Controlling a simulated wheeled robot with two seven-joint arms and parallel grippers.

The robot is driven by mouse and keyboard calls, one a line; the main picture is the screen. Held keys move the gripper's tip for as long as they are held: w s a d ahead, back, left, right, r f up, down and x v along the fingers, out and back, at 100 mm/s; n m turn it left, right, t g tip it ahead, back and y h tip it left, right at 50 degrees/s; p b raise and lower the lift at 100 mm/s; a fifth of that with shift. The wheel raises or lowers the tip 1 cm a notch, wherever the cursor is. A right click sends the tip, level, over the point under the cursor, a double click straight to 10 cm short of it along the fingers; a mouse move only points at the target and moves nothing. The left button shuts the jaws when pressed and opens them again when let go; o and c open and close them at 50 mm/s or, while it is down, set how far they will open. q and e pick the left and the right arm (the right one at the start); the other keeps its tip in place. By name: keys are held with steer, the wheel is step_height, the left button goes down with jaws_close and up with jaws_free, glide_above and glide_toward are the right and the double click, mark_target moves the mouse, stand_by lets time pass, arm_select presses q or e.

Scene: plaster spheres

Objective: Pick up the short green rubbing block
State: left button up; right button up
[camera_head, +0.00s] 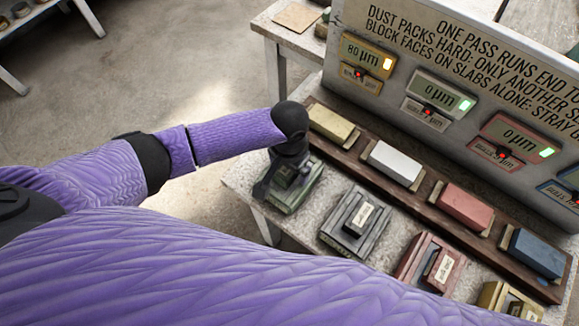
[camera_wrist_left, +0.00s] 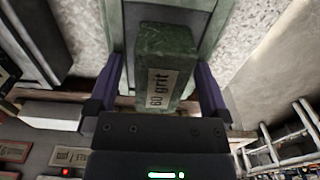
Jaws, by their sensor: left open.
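The short green rubbing block (camera_wrist_left: 168,62) shows in the left wrist view, with a pale "60 grit" label. It sits on a wider green slab (camera_wrist_left: 209,30). My left gripper (camera_wrist_left: 160,85) is open, with one dark purple finger on each side of the block. I see gaps between the fingers and the block. In the head view my left gripper (camera_head: 275,188) is over the green slab (camera_head: 305,190) at the table's left corner, and it hides most of the block. My right gripper is not in view.
A grey slab with a block (camera_head: 358,218), a red one (camera_head: 430,262) and a yellow one (camera_head: 508,300) stand in a row to the right. Behind, a wooden rack (camera_head: 345,153) holds yellow, white, red and blue blocks below a signboard (camera_head: 470,60) with gauges.

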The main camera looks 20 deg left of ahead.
arm_select(q)
steer(key=shift+r, duration=0.1)
jaws_close()
stand_by(0.3)
step_height(320, 180, up, 9)
steer(key=p, duration=0.3)
steer(key=shift+r+p, duration=0.35)
steer(key=shift+r, duration=0.2)
